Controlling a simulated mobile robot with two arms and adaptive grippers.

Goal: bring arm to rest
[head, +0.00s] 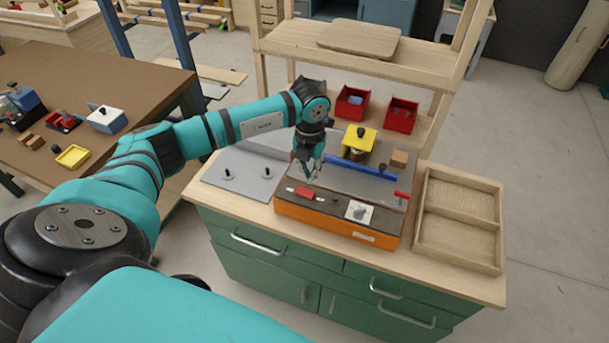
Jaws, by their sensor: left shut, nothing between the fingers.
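My left arm reaches in from the left in the head view, teal with black joints. My left gripper (308,176) points down above the workbench, over the back left part of an orange and black box (333,226). Its fingers are shut and hold nothing. A red piece (304,193) and a pale plate with a round knob (359,211) sit on the box top. I cannot tell whether the fingertips touch the box. My right gripper is not in the view.
A grey plate with two pegs (238,182) lies left of the box. A blue bar (360,168), a yellow-topped part (359,140) and red bins (352,102) stand behind. An empty wooden tray (459,247) is at right. A brown table (90,77) with small parts stands left.

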